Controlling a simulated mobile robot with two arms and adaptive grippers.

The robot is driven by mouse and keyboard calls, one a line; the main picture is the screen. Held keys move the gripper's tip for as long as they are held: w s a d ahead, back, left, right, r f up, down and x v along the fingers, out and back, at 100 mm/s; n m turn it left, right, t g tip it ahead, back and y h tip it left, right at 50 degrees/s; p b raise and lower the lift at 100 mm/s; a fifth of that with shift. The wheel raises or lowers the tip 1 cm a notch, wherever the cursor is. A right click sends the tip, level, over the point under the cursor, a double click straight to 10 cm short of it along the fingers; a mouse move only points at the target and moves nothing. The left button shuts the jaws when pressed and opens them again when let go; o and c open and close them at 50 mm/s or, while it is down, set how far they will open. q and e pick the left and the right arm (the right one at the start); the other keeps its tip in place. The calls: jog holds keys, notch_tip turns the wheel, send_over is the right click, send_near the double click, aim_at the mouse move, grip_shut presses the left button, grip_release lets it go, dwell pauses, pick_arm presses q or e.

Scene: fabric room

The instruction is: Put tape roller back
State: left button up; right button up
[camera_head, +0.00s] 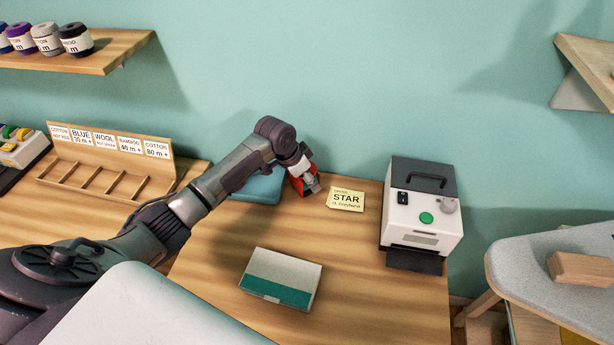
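My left arm reaches in from the left, and its gripper (309,183) is at the back of the wooden table, close to the wall. A small red object with grey and dark parts (297,184), possibly the tape roller, is right at the gripper. The arm and fingers cover much of it. I cannot tell whether the fingers are closed on it or only beside it. My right gripper is not in view.
A white machine with a green button (423,211) is farther right. A teal item (260,188) lies behind my arm. A green-and-white box (282,278) lies in front. A slotted wooden rack (105,170) is left.

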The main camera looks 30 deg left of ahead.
pick_arm(q)
jog(key=o, duration=1.3)
jog(key=shift+f, duration=0.15)
jog(key=shift+r, duration=0.5)
jog(key=v, duration=1.1)
jog(key=shift+s+a+r, duration=0.1)
jog(key=shift+s+r, duration=0.1)
